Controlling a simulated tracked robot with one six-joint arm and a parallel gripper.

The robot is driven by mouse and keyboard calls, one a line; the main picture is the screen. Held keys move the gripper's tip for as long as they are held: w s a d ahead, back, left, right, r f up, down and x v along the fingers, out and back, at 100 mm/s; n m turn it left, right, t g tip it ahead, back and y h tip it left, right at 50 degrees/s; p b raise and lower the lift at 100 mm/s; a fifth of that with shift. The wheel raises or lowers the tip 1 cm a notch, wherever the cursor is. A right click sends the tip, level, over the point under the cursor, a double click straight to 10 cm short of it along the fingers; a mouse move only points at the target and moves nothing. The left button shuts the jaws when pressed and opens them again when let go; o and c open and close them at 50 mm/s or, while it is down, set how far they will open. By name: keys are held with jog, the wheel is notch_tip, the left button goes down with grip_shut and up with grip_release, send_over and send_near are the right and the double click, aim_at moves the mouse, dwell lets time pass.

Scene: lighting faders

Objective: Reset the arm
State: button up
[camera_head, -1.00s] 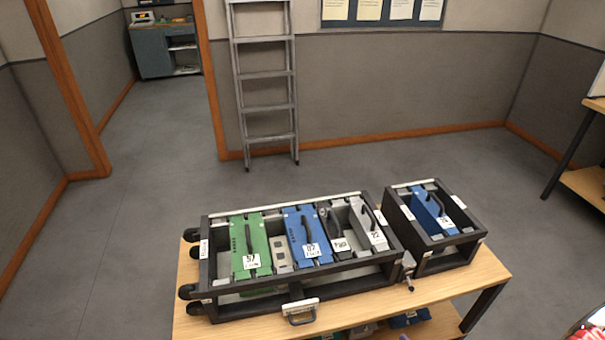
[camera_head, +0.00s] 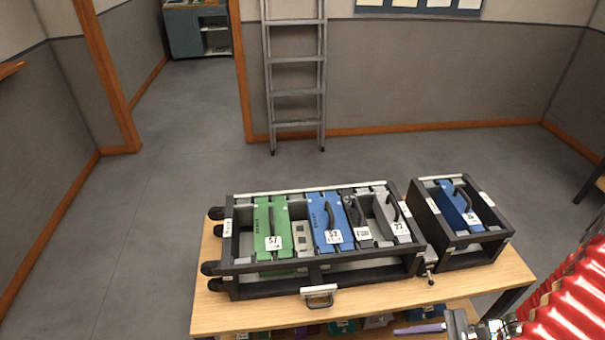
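My arm, with a red ribbed cover, enters at the lower right. Dark metal parts at its lower end, apparently my gripper (camera_head: 482,327), are cut by the bottom edge. I cannot tell whether it is open or shut, and no held object shows. It is in front of the wooden table (camera_head: 390,290), low and to the right. On the table stands a long dark rack (camera_head: 265,290) with a green module (camera_head: 263,217), a blue module (camera_head: 318,207) and grey and black modules. A smaller dark rack (camera_head: 474,260) beside it holds another blue module (camera_head: 451,203).
Several coloured items lie on a shelf under the table, including a purple one (camera_head: 420,328). A metal ladder (camera_head: 296,92) leans on the back wall. A doorway is at the left. The floor behind the table is clear.

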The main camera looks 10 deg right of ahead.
notch_tip(320, 180, up, 17)
jog(key=w+a+n+g+h, duration=0.2)
jog(key=n+g+h, duration=0.1)
jog(key=n+h, duration=0.9)
jog(key=w+a+r+n+t, duration=0.1)
jog(key=a+r+n+t, duration=0.4)
jog(key=a+r, duration=0.6)
notch_tip(320, 180, up, 4)
jog(key=n, duration=0.2)
jog(key=shift+a+n, duration=0.25)
jog(key=shift+n, duration=0.05)
